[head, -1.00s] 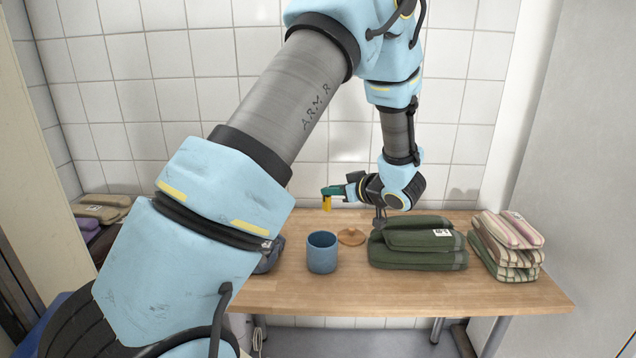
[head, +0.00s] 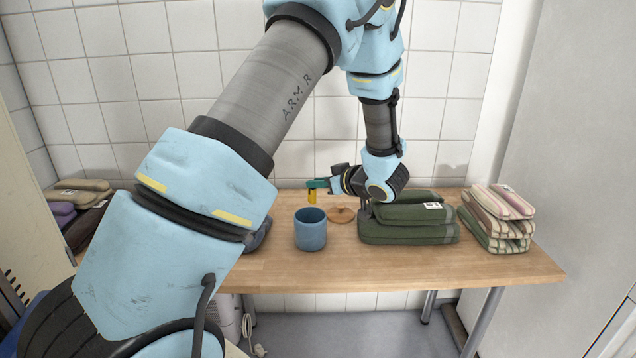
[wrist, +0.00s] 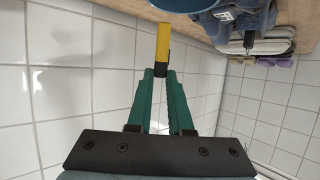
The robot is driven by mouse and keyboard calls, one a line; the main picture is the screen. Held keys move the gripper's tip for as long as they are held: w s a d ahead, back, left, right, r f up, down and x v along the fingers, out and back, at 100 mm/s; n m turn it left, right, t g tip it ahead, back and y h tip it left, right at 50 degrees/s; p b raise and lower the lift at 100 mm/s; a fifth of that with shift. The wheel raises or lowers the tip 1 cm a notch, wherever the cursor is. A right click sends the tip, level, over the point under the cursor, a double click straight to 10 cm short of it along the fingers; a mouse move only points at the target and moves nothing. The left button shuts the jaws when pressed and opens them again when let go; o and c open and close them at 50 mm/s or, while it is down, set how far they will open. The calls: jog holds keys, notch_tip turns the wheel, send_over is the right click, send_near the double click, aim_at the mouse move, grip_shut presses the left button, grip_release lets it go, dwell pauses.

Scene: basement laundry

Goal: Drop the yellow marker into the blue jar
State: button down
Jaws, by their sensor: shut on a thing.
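The blue jar (head: 310,232) stands upright and open on the wooden table. My gripper (head: 316,184) is shut on the yellow marker (head: 312,196), which hangs down from the green fingertips just above the jar's rim in the head view. The marker looks still outside the jar. In the wrist view the marker (wrist: 163,45) sticks out from between the green fingers (wrist: 161,72), with its dark end at the tips.
A round wooden lid (head: 341,214) lies right of the jar on the table (head: 400,265). Folded green towels (head: 410,230) lie under my wrist, and striped towels (head: 497,220) are stacked at the right. A tiled wall (head: 230,90) stands behind. The table front is clear.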

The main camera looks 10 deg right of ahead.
jog(key=c, duration=0.8)
grip_release()
jog(key=shift+o, duration=0.2)
jog(key=shift+s+d, duration=0.1)
jog(key=b+v, duration=0.1)
jog(key=v, duration=0.9)
jog(key=shift+s+r+b, duration=0.2)
jog(key=shift+s+b, duration=0.05)
jog(key=shift+b, duration=0.1)
jog(key=w+a+r+m+g+h, duration=0.1)
jog(key=w+a+m+g+h, duration=0.1)
jog(key=w+a+m+h, duration=0.4)
jog(key=s+a+f+g, duration=0.1)
jog(key=s+a+g, duration=0.3)
jog(key=s+a, duration=0.4)
jog(key=s+a+f+m+g+p, duration=0.1)
jog(key=s+a+g, duration=0.3)
jog(key=s+a, duration=0.5)
jog(key=a+f, duration=0.1)
jog(key=a, duration=0.2)
jog(key=shift+s+a+f+h, duration=0.25)
jog(key=shift+s+a+h, duration=0.05)
jog(key=shift+a+h, duration=0.1)
